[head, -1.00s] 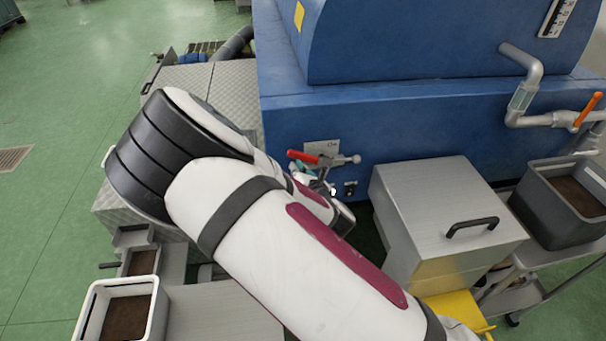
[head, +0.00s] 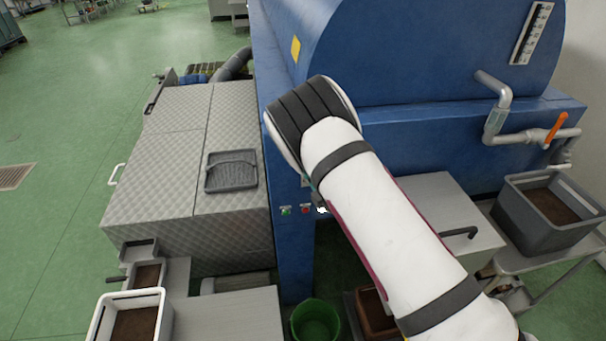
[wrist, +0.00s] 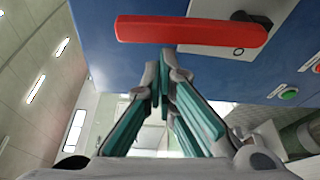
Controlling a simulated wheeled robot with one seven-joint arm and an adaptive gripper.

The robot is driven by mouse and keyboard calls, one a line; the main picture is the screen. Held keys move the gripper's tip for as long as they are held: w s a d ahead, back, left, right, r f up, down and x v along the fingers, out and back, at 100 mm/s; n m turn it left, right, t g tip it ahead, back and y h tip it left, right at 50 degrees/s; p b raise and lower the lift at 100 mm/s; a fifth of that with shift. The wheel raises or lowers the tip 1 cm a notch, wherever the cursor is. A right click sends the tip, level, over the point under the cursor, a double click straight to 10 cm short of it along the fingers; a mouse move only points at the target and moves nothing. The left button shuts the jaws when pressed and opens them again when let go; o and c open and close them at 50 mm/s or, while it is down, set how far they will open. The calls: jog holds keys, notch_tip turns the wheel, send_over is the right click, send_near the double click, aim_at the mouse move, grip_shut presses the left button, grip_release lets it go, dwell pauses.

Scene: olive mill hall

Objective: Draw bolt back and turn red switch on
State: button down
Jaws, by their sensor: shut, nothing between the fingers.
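The red switch (wrist: 190,30) is a long red handle lying nearly level across a pale plate (wrist: 275,10) on the blue machine, in the wrist view. My gripper (wrist: 165,72) is shut and empty, its teal-padded fingers just below the red handle; whether they touch it is unclear. A dark rounded piece (wrist: 250,18) shows at the handle's right end; I cannot tell if it belongs to the bolt. No bolt is clearly visible. In the head view my arm hides the switch and most of my gripper.
A green button (wrist: 290,92) sits right of the handle; it also shows in the head view (head: 286,211) beside a red button (head: 305,210). A grey lidded box (head: 445,195) stands right of my arm. A green bucket (head: 316,320) is below.

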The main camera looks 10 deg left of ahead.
jog(key=shift+w+d+r+m+t+p, duration=0.15)
jog(key=shift+d+r+m+t+p, duration=0.15)
jog(key=shift+d+m, duration=0.45)
jog(key=shift+a+m, duration=0.1)
jog(key=shift+m, duration=0.15)
jog(key=v, duration=1.2)
jog(key=shift+w+f, duration=0.1)
jog(key=shift+w, duration=0.05)
